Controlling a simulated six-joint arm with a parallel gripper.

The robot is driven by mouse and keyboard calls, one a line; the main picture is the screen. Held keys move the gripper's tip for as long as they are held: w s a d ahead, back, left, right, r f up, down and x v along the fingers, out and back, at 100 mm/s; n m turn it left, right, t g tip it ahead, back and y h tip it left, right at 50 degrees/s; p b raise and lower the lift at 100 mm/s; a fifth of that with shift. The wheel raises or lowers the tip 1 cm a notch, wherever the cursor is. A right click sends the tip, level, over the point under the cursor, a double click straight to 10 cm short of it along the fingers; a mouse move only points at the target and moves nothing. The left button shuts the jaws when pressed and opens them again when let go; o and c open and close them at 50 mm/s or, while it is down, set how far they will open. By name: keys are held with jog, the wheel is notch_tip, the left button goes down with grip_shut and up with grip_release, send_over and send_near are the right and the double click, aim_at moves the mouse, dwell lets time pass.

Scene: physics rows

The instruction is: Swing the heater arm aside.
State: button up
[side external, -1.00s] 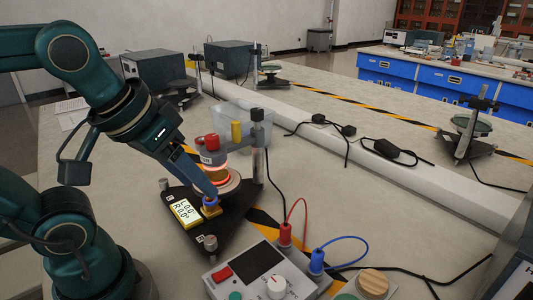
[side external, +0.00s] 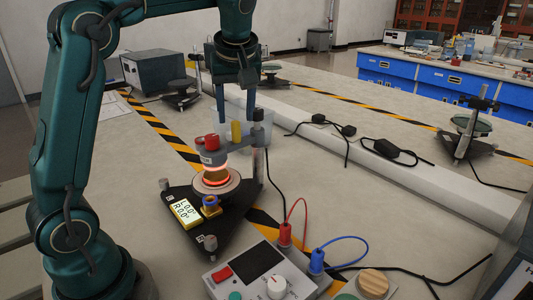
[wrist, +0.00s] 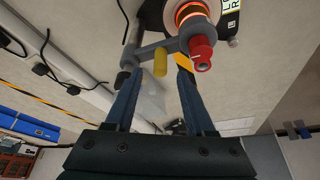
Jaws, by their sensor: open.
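The heater arm (side external: 238,147) is a grey bar running from a post (side external: 258,135) at the right to a heater head with a red cap (side external: 211,142). The heater glows orange over a round disc (side external: 226,190) on a black base. A yellow peg (side external: 236,132) stands up from the bar; it also shows in the wrist view (wrist: 160,62). My gripper (side external: 236,120) points down above the bar, open, with one finger on each side of the peg's line. In the wrist view the peg appears between the fingertips, with gaps on both sides. Its exact height beside the peg is unclear.
A clear plastic bin (side external: 265,128) stands just behind the heater arm. A control box (side external: 258,270) with red and blue leads is in front.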

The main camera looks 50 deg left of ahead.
aim_at(236, 123)
jog(key=shift+x, duration=2.25)
grip_shut()
jog(key=shift+d, duration=0.1)
